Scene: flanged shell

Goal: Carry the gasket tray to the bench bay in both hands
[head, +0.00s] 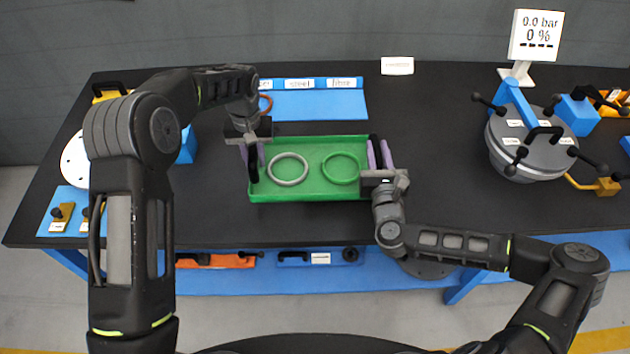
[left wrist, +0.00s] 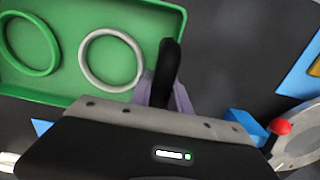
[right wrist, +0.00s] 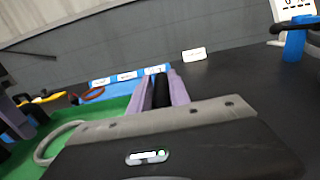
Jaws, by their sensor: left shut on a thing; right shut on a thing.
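The green gasket tray (head: 312,196) is over the black bench top, in the middle of the head view. A grey ring (head: 288,169) and a green ring (head: 341,168) lie in it side by side. My left gripper (head: 252,158) is shut on the black handle at the tray's left end; that handle (left wrist: 168,70) also shows in the left wrist view. My right gripper (head: 380,155) is shut on the black handle at the right end, seen between the purple fingers in the right wrist view (right wrist: 160,90). I cannot tell whether the tray touches the bench.
A blue labelled rack (head: 315,104) lies behind the tray, with an orange ring (head: 265,103) at its left. A grey flanged vessel (head: 530,148) with black handles stands at the right, below a pressure display (head: 536,36). Bench top (head: 440,120) between tray and vessel is clear.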

